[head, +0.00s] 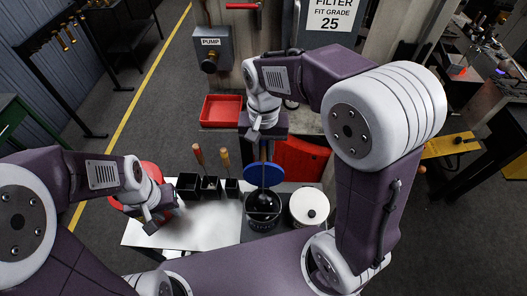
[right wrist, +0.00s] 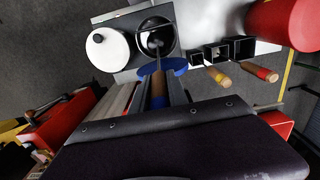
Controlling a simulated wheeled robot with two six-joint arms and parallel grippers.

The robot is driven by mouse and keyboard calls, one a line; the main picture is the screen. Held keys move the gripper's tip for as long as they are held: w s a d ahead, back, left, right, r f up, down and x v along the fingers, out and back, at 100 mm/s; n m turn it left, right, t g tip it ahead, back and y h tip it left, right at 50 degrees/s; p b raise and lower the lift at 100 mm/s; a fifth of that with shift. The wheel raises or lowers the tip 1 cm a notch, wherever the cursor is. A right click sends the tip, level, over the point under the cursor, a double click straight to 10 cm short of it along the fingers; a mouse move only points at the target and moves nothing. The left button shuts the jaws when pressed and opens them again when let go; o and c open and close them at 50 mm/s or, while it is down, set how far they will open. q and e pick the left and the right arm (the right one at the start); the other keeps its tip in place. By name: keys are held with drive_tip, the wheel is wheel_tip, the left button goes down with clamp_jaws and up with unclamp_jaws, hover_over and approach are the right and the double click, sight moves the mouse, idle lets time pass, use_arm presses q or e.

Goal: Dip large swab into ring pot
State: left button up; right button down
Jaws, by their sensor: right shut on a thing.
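The large swab has a wooden handle (right wrist: 158,92) and a blue disc (head: 263,175) partway along it. My right gripper (head: 264,146) is shut on the handle and holds the swab pointing down. The ring pot (head: 263,223) is a dark round pot with a thin bar across its mouth, on the table below the disc. In the right wrist view the swab's shaft runs past the blue disc to the mouth of the pot (right wrist: 157,36). I cannot tell how deep its end is. My left gripper (head: 158,216) is over the table's left part; its jaws are unclear.
A white pot with a black knob (head: 309,206) stands right of the ring pot. Black square holders (head: 188,186) stand to the left, with two wooden-handled tools (head: 198,155) by them. A red round container (head: 143,172) is beside my left gripper. The white tabletop (head: 212,226) is clear at front left.

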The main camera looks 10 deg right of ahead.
wheel_tip(320, 180, up, 5)
drive_tip(key=p, duration=0.4)
drive_tip(key=shift+r, duration=0.15)
